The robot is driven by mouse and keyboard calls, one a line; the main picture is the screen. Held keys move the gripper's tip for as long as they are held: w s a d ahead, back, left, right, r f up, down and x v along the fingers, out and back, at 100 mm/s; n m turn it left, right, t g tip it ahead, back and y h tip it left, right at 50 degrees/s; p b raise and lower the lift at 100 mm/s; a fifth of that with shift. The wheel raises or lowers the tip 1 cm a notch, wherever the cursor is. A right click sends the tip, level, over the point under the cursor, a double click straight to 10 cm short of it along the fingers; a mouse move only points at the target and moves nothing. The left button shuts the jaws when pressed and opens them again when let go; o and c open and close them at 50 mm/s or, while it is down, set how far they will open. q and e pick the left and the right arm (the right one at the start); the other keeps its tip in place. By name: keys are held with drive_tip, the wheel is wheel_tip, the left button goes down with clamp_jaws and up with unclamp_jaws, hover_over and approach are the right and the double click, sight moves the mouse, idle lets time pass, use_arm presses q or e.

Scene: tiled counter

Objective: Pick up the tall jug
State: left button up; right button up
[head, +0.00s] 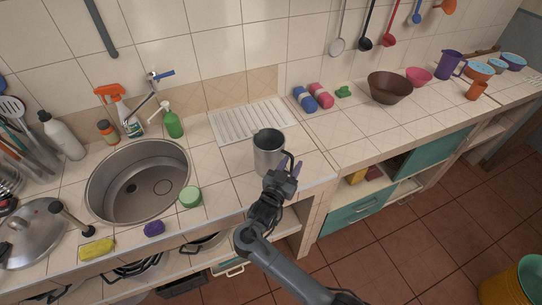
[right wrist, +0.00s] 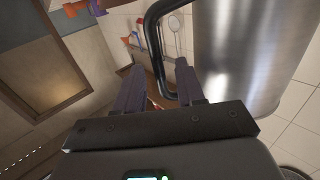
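The tall jug (head: 268,152) is a grey metal vessel with a dark handle (head: 289,160). It stands upright near the counter's front edge, right of the sink. In the right wrist view its shiny body (right wrist: 250,50) fills the upper right, with the black handle (right wrist: 153,40) beside it. My right gripper (head: 288,167) is at the jug's handle side. Its two fingers (right wrist: 160,75) are apart, and the handle's lower part shows between them; I cannot tell whether they touch it. My left gripper is not in view.
A round sink (head: 140,182) lies left of the jug, with a green round thing (head: 190,197) between them. A white drying rack (head: 250,121) is behind the jug. A brown bowl (head: 390,87) and several cups stand farther right. The counter just right of the jug is clear.

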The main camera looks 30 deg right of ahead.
drive_tip(key=shift+w+d, duration=0.4)
drive_tip(key=shift+d, duration=0.2)
drive_tip(key=shift+c, duration=0.3)
clamp_jaws()
drive_tip(key=shift+r, duration=0.2)
